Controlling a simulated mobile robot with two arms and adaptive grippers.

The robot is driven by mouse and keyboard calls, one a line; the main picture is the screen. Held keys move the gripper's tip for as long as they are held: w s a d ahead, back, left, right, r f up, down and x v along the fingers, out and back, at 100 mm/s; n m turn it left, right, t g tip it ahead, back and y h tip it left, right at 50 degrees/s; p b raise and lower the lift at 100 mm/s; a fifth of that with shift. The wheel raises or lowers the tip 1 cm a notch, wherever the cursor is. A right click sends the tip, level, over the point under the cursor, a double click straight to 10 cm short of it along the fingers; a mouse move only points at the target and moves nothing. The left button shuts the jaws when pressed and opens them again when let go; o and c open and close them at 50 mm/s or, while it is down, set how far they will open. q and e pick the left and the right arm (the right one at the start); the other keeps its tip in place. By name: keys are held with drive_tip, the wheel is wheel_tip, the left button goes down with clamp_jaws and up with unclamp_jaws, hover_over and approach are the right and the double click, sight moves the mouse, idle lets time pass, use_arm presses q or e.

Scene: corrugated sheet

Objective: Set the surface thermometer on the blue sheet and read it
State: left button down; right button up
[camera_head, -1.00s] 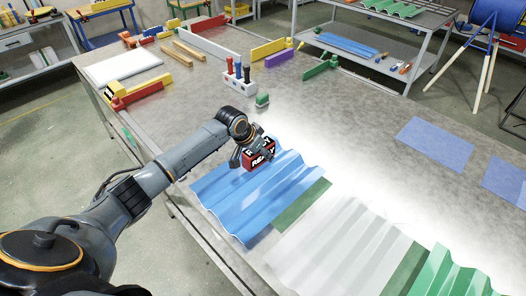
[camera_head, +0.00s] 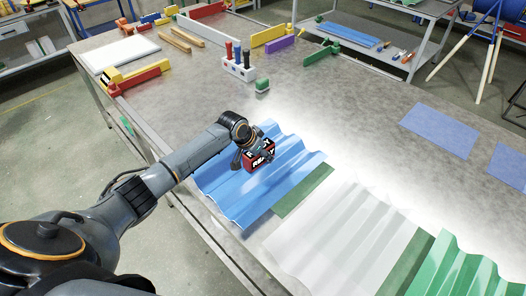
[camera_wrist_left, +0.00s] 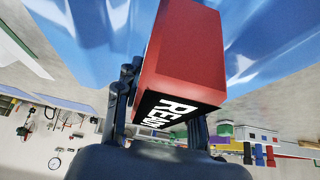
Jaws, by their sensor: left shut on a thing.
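The blue corrugated sheet (camera_head: 248,203) lies on the table, left of a clear sheet. My left gripper (camera_head: 253,154) is over its upper middle part. It is shut on a red box (camera_wrist_left: 182,52) with a black face and white letters starting "RE", which seems to be the surface thermometer (camera_head: 262,156). In the left wrist view the blue sheet (camera_wrist_left: 85,38) lies behind the box. I cannot tell whether the box touches the sheet. The lettering is partly hidden by the gripper, and no temperature figure can be read. My right gripper is not in view.
A clear sheet (camera_head: 335,235) and a green sheet (camera_head: 455,272) lie to the right on the same table.

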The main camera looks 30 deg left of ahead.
sight(249, 154)
use_arm(q)
drive_tip(key=shift+f, duration=0.15)
drive_tip(key=shift+f, duration=0.15)
idle(0.5)
drive_tip(key=c, duration=0.7)
unclamp_jaws()
drive_tip(key=shift+c, duration=0.2)
drive_tip(key=v, duration=1.2)
